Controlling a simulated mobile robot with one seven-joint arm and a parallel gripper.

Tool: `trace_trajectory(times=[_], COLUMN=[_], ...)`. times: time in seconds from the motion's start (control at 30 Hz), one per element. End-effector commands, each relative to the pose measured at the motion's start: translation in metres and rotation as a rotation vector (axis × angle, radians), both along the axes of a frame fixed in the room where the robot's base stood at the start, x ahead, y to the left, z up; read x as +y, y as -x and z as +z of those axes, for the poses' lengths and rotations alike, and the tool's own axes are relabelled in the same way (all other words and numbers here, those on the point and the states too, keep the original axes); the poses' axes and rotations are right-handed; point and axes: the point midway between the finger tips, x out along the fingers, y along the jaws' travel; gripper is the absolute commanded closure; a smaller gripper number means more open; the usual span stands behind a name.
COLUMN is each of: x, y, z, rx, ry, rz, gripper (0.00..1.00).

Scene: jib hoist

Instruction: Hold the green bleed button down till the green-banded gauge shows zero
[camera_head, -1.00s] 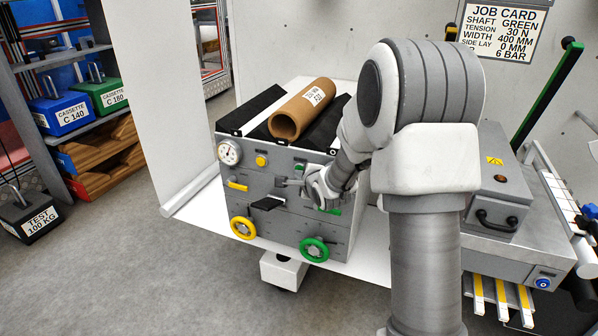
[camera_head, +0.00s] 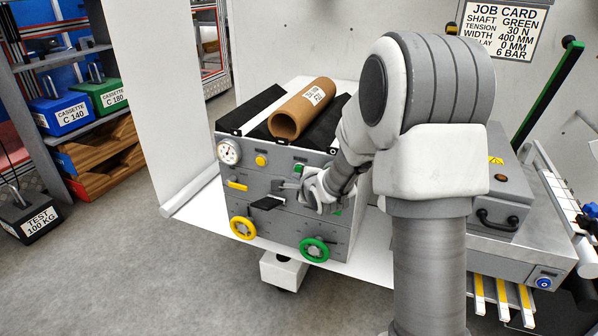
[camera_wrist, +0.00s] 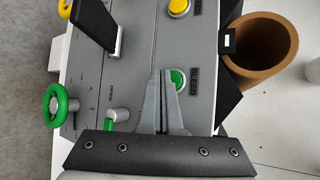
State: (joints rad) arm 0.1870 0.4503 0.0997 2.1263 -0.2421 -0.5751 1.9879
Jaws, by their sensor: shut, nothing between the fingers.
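The green bleed button (camera_head: 299,169) is on the upper front of the grey machine, right of a yellow button. In the wrist view the green button (camera_wrist: 178,79) sits just beside my fingertips, one finger partly covering its edge. My gripper (camera_head: 281,188) is shut and empty at the machine's front; it also shows in the wrist view (camera_wrist: 162,73). I cannot tell whether it touches the panel, and the button does not look covered in the head view. A white round gauge (camera_head: 229,152) is at the upper left; no green-banded gauge shows clearly, and my arm hides the panel's right part.
A yellow button (camera_head: 262,161), yellow handwheel (camera_head: 243,228), green handwheel (camera_head: 314,249) and black lever (camera_head: 267,203) are on the same front. A cardboard core (camera_head: 302,108) lies on top.

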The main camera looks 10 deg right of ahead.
Motion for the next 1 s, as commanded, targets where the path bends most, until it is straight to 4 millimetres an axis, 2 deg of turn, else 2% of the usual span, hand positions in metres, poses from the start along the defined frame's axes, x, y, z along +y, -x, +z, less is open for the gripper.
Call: trace_trajectory(times=[0.17, 0.67, 1.0], x=[0.002, 0.029, 0.030], y=[0.002, 0.038, 0.040], z=[0.000, -0.001, 0.000], rx=[0.000, 0.000, 0.000], ry=[0.000, 0.000, 0.000], rz=[0.001, 0.002, 0.001], gripper=[1.00, 1.00, 1.00])
